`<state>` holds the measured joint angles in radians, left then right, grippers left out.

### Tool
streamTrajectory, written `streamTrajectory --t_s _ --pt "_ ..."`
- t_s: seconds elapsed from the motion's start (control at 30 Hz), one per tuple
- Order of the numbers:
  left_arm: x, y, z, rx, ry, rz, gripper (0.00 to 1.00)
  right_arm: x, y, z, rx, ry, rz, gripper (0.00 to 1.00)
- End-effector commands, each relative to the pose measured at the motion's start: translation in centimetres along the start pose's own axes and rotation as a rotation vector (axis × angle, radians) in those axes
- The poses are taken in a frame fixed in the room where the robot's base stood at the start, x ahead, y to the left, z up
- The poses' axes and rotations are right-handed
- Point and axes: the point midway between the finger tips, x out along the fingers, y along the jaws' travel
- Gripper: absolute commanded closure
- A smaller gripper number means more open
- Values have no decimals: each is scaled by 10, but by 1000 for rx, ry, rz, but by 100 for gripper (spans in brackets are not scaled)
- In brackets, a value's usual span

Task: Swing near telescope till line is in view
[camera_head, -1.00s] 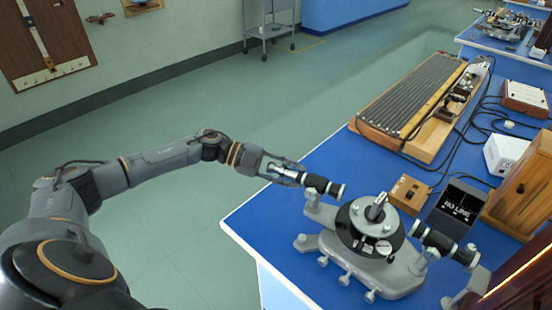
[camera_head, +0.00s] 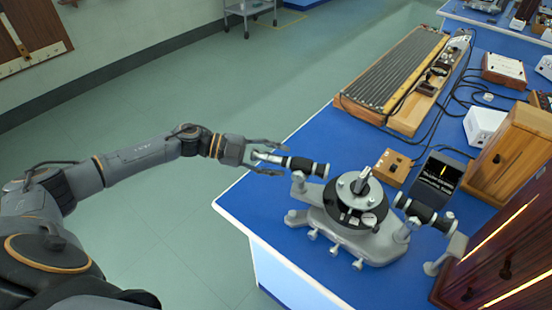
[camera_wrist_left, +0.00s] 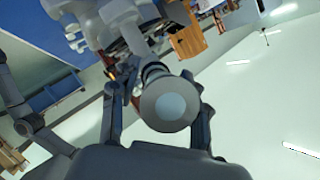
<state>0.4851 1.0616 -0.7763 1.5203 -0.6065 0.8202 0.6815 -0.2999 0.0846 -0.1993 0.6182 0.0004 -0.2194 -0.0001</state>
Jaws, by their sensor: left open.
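The spectrometer (camera_head: 350,225) stands on the blue bench, with a round black-and-grey table on a grey base. Its near telescope (camera_head: 305,166), a black tube with silver ends, points left toward my left gripper (camera_head: 280,160). The gripper is open, its fingers spread either side of the eyepiece end. In the left wrist view the round eyepiece (camera_wrist_left: 170,104) sits between the parted fingers; contact cannot be told. My right gripper is out of view.
A second black tube (camera_head: 420,208) on the right faces a dark wooden case (camera_head: 500,250) with a glowing slit. A ribbed wooden apparatus (camera_head: 395,80), a switch box (camera_head: 392,167), a wooden cabinet (camera_head: 510,155) and cables fill the bench behind. Open floor lies left.

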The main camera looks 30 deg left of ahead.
Motion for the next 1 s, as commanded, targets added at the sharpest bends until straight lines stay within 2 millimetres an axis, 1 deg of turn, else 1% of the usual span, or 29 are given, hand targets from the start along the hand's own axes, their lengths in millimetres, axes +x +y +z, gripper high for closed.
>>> streamTrajectory --t_s 0.17,0.4,0.5,0.6,0.77,1.0 --pt "-24 1 1 -1 -6 1 54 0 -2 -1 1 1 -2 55" --pt "-76 1 2 -2 -6 2 54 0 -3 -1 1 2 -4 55" --pt "-94 1 1 -1 -4 2 54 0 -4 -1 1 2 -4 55" --pt "-107 1 1 -2 -3 2 54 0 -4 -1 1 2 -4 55" --pt "-117 0 0 0 -1 1 54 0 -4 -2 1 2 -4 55" --pt "-118 0 0 0 0 0 54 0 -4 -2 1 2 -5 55"
